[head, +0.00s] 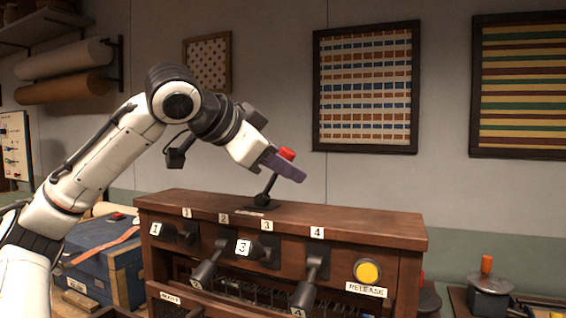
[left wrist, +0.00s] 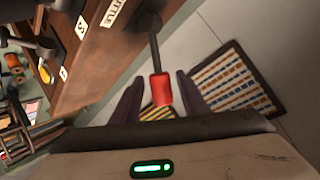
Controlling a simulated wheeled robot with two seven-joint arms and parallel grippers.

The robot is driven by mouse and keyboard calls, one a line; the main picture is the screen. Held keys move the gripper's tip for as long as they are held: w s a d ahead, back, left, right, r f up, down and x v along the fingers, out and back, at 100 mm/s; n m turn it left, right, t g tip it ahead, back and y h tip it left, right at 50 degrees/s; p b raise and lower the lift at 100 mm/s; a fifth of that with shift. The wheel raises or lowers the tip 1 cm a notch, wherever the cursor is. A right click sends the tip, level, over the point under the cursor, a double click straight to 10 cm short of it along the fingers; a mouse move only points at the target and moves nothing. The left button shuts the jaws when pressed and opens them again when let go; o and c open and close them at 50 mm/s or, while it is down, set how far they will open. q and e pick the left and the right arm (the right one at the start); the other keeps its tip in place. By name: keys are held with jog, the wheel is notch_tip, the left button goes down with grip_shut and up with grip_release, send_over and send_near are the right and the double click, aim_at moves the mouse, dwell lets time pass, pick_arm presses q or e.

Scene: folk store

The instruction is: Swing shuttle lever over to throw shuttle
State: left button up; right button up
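The shuttle lever (head: 268,186) stands on top of the dark wooden console. It has a dark shaft and a red knob (head: 287,153), and it leans to the right in the head view. My left gripper (head: 288,168) is at the knob. In the left wrist view its two dark fingers are apart, with the red knob (left wrist: 161,92) between them. I cannot tell whether either finger touches the knob. A label ending in "TTLE" (left wrist: 114,12) lies by the lever's base. My right gripper is not in view.
The console (head: 350,230) has several numbered levers on its front and a yellow release button (head: 367,271). A blue box (head: 100,255) stands to its left and a small orange-handled device (head: 488,285) to its right. Air above the console's right side is clear.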

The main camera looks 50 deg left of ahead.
pick_arm(q)
jog(key=v, duration=1)
jog(key=shift+s+r, duration=0.1)
dwell(0.9)
